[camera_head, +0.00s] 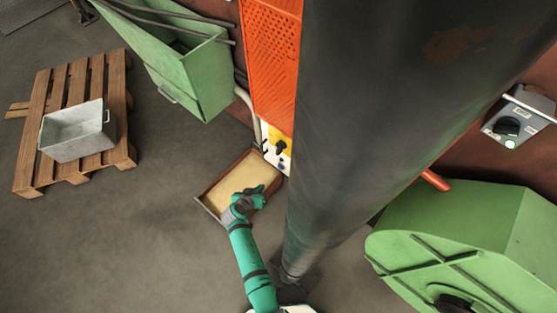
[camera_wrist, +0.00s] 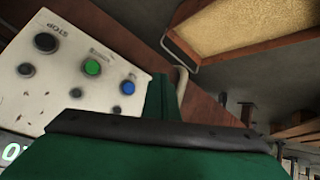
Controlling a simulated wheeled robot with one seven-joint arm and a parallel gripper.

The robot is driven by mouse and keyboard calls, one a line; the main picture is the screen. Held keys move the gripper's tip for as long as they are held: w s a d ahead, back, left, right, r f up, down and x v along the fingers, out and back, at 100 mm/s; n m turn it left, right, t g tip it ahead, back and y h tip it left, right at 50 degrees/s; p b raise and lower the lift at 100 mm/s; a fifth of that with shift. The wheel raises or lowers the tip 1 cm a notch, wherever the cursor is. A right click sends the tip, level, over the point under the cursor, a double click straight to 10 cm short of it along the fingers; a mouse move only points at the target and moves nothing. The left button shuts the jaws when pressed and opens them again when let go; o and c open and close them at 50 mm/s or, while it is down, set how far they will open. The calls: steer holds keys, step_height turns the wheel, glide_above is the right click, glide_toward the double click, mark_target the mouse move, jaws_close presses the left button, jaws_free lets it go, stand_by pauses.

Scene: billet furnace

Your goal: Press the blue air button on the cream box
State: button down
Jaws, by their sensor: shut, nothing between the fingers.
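The cream box (camera_wrist: 60,60) fills the left of the wrist view, tilted in the picture. Its blue button (camera_wrist: 127,87) is at its right side, beside a green button (camera_wrist: 92,67) and small black buttons. A black button near the word STOP (camera_wrist: 46,42) is at the upper left. My gripper (camera_wrist: 162,82) is shut and empty, its green fingers just right of the blue button in the picture; I cannot tell the gap in depth. In the head view the cream box (camera_head: 269,155) is partly hidden by the dark column, and my gripper (camera_head: 268,189) is in front of and below it.
A shallow brown tray with yellow filling (camera_head: 228,184) lies below my gripper. An orange perforated panel (camera_head: 270,65) is above the box.

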mark_target(280, 167)
steer(key=shift+w+d, duration=0.1)
steer(key=w+d, duration=0.6)
stand_by(0.7)
steer(key=shift+w+d, duration=0.1)
steer(key=shift+w, duration=0.05)
stand_by(0.7)
stand_by(0.4)
